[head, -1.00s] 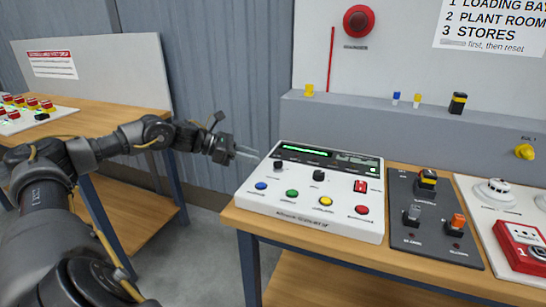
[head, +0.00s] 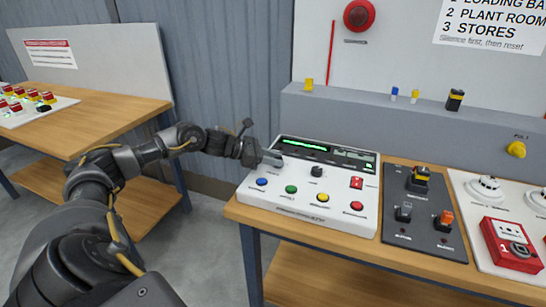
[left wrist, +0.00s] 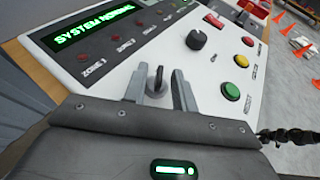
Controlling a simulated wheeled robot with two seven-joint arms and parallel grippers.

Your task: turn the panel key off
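The white control panel (head: 335,213) stands on the wooden bench, and its green screen reads SYSTEM NORMAL in the left wrist view. The panel key (left wrist: 158,80), a dark key in a round lock, shows upright in the left wrist view between the two grey fingers of my left gripper (left wrist: 160,88). Gaps show on both sides of the key, so the fingers are open around it and not clamped. In the head view my left gripper (head: 272,160) is at the panel's upper left and hides the key. My right gripper is not in view.
On the panel, a black knob (head: 317,171), a red switch (head: 356,183) and several coloured buttons lie right of and below the gripper. A dark switch plate (head: 425,230) and a red call point (head: 511,245) stand further right. A second bench (head: 110,110) is at left.

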